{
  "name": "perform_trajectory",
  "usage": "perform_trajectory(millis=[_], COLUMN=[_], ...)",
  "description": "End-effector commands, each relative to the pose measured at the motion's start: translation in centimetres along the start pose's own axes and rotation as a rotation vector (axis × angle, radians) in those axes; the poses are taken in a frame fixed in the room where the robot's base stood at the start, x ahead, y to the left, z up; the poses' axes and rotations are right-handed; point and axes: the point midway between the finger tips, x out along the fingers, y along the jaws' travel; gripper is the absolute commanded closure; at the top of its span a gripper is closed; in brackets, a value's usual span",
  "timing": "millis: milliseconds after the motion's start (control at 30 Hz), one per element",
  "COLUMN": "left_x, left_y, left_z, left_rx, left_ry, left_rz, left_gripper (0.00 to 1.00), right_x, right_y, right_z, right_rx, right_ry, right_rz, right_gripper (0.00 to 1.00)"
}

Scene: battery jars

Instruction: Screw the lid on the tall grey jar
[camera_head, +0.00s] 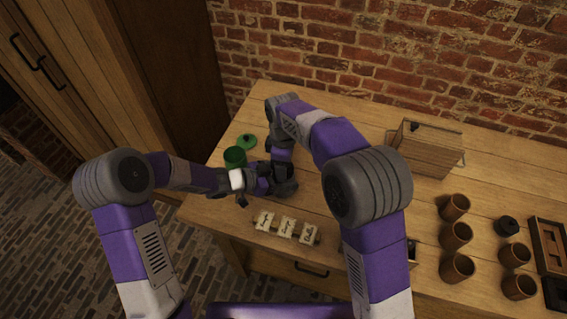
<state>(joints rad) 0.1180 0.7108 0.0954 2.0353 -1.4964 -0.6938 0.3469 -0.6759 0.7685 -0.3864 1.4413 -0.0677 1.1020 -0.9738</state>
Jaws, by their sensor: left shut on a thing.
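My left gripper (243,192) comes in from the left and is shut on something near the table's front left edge. What it holds is too small and too covered to make out. My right gripper (284,186) reaches down from the back right, close beside the left one. Its fingers are hidden by the arm links, so its opening does not show. I cannot pick out the tall grey jar or its lid around the two grippers. A dark round lid-like piece (508,225) lies at the right among the brown pots.
A green jar (235,157) and a green lid (246,141) are just behind the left gripper. Several small white cards (285,227) stand at the front. A wooden box (427,150) is at the back; several brown pots (456,234) and dark trays (549,246) are at the right.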

Motion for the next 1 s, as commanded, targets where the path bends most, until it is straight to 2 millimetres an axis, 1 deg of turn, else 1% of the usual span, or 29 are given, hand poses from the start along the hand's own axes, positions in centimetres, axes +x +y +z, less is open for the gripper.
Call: perform_trajectory(millis=[133,400,433,567,600,833,933,1000], left_x=[0.0,0.0,0.0,0.0,0.0,0.0,0.0,0.0], left_y=[0.0,0.0,0.0,0.0,0.0,0.0,0.0,0.0], left_z=[0.0,0.0,0.0,0.0,0.0,0.0,0.0,0.0], left_rx=[0.0,0.0,0.0,0.0,0.0,0.0,0.0,0.0], left_ry=[0.0,0.0,0.0,0.0,0.0,0.0,0.0,0.0], left_rz=[0.0,0.0,0.0,0.0,0.0,0.0,0.0,0.0], left_gripper=[1.0,1.0,1.0,1.0,1.0,1.0,1.0,1.0], right_x=[0.0,0.0,0.0,0.0,0.0,-0.1,-1.1,-2.1], right_y=[0.0,0.0,0.0,0.0,0.0,0.0,0.0,0.0], right_z=[0.0,0.0,0.0,0.0,0.0,0.0,-0.1,-0.1], right_rx=[0.077,0.081,0.081,0.08,0.08,0.079,0.079,0.079], right_ry=[0.001,0.001,0.001,0.001,0.001,0.0,0.003,0.004], right_rz=[0.001,0.001,0.001,0.001,0.001,-0.001,0.0,0.001], right_gripper=[0.74,0.74,0.35,0.15,0.12,0.12,0.12,0.12])
